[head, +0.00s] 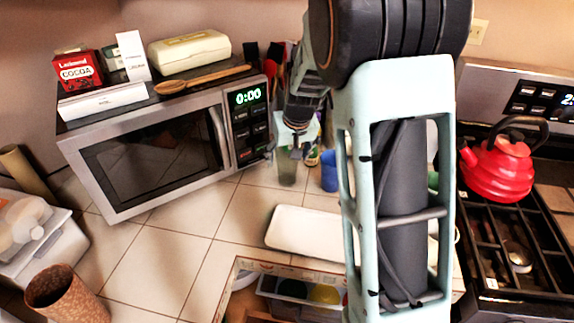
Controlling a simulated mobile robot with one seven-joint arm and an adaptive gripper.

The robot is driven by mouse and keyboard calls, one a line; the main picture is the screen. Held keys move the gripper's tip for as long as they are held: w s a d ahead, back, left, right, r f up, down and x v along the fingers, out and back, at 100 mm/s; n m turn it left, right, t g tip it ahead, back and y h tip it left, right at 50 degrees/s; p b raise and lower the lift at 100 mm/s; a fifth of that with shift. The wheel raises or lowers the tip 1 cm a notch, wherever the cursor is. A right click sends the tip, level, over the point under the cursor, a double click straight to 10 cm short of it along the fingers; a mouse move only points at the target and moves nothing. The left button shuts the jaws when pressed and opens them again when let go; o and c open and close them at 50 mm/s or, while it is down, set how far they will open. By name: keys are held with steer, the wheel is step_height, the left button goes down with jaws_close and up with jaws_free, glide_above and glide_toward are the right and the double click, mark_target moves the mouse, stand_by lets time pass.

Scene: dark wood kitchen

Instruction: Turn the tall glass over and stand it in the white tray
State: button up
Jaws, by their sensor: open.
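The tall glass (287,172) looks greenish and see-through. My gripper (294,150) is open and points down at the top of the glass. Its fingers overlap the rim in the picture, and I cannot tell whether they touch it. The white tray (300,234) lies empty, as far as it shows, on the counter nearer to me. My arm hides the tray's right part.
A blue cup (329,172) stands close to the right of the glass. The microwave (150,158) is at the left, with boxes and wooden spoons on top. A red kettle (497,168) sits on the stove at right. An open drawer (300,290) lies below the tray.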

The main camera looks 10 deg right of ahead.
steer(key=shift+x, duration=1.25)
steer(key=shift+c, duration=0.4)
steer(key=shift+r, duration=0.1)
steer(key=c, duration=1.5)
